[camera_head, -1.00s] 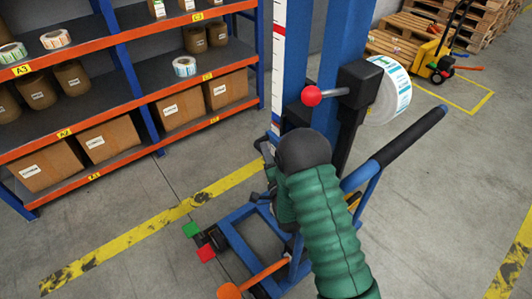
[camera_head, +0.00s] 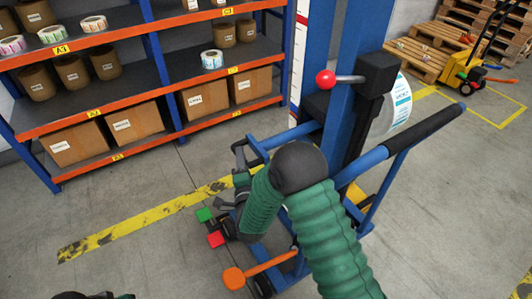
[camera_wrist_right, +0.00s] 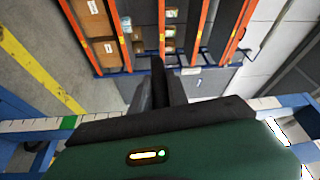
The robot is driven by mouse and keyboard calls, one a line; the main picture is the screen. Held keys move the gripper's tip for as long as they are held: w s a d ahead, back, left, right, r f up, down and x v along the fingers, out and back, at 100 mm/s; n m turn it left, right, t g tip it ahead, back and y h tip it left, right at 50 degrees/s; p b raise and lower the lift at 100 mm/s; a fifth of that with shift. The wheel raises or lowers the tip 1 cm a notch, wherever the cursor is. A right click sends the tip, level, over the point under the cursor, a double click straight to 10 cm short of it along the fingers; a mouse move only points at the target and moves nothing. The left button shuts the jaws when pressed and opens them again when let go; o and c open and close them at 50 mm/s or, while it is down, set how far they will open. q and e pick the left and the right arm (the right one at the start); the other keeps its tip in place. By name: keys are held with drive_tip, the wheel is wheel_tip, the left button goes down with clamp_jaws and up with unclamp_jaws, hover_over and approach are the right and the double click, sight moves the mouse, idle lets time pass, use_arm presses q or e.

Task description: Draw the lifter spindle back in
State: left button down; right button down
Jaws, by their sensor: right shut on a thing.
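The lifter has a blue mast (camera_head: 357,40) with a black block (camera_head: 379,73) on it. A lever with a red ball knob (camera_head: 326,78) sticks out left of the block. A white label reel (camera_head: 398,106) sits behind the block, which hides the spindle. My right gripper (camera_head: 240,152) is beside the lifter's blue frame, well below and left of the red knob. In the wrist view its dark fingers (camera_wrist_right: 157,82) are close together on a dark part I cannot clearly make out. A piece of my left arm shows at the bottom left edge; its fingers are unclear.
A shelf rack (camera_head: 160,93) with boxes and reels stands at the left. A black-gripped handle (camera_head: 424,129) extends right. A yellow pallet truck (camera_head: 464,74) and pallets stand behind. Floor at the right is clear.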

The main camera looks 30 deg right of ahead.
drive_tip(key=a+b, duration=0.1)
drive_tip(key=a, duration=0.8)
drive_tip(key=shift+s+a+f, duration=0.2)
drive_tip(key=shift+s+f, duration=0.05)
drive_tip(key=shift+s, duration=0.15)
drive_tip(key=c, duration=1.5)
unclamp_jaws()
drive_tip(key=shift+c, duration=0.2)
drive_tip(key=shift+o, duration=1.2)
drive_tip(key=shift+w+a, duration=0.15)
drive_tip(key=shift+w, duration=0.05)
drive_tip(key=shift+r, duration=0.1)
drive_tip(key=shift+s, duration=0.2)
drive_tip(key=v, duration=1.6)
drive_tip(key=shift+s+p, duration=0.3)
